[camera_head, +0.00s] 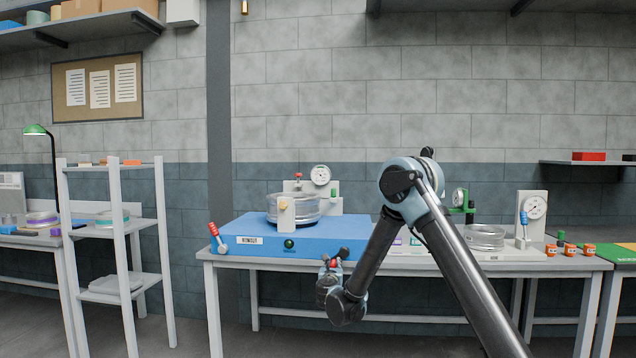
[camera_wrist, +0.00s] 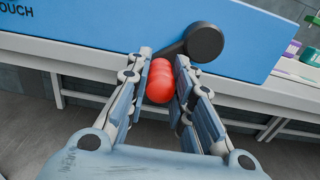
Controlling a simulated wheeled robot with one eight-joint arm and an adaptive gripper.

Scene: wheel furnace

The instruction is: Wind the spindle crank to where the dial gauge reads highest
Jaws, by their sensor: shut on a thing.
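The blue runout bench (camera_head: 300,240) stands on the table with a silver wheel (camera_head: 305,211) on top. The dial gauge (camera_head: 320,174) stands behind the wheel on a pale post; its needle is too small to read. The spindle crank is on the bench's front face; its dark hub and arm (camera_wrist: 204,42) show in the wrist view, with the arm running left and down from the hub to a red grip (camera_wrist: 160,82). My gripper (camera_wrist: 162,63) is shut on the red grip, one finger on each side. In the head view my gripper (camera_head: 332,265) is before the bench front, with the crank partly hidden.
A red-handled lever (camera_head: 215,232) sits at the bench's left end. Right of my arm are another silver wheel (camera_head: 486,236), a second dial gauge (camera_head: 534,208) and small orange jars (camera_head: 572,249). A white shelf rack (camera_head: 120,225) stands left. The floor before the table is open.

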